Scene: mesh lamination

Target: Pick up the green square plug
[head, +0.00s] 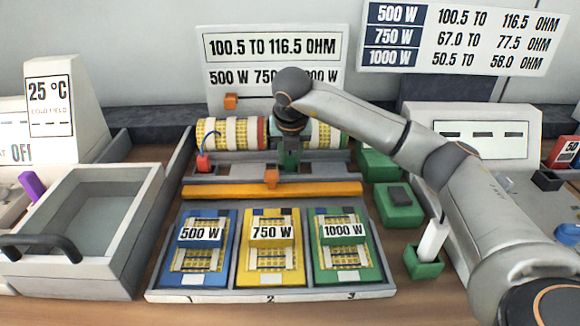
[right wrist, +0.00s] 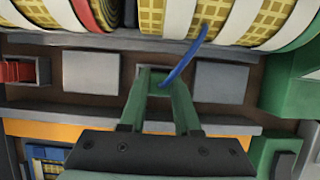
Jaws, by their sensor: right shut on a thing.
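My right gripper (head: 289,152) reaches down in front of the mesh rolls at the middle of the fixture. In the right wrist view its two green fingers (right wrist: 158,88) are closed around a small dark green plug (right wrist: 156,77), and a blue wire rises from there toward the rolls. The plug is mostly hidden by the fingers, and I cannot tell whether it touches the surface below. In the head view the gripper and arm largely cover it. My left gripper is not in view.
Mesh rolls (head: 228,133) lie just behind the gripper, with an orange bar (head: 225,190) in front. A red plug (head: 204,162) stands to the left. A tray (head: 160,296) of blue, yellow and green mesh holders lies nearer. Green blocks (head: 398,212) stand at right.

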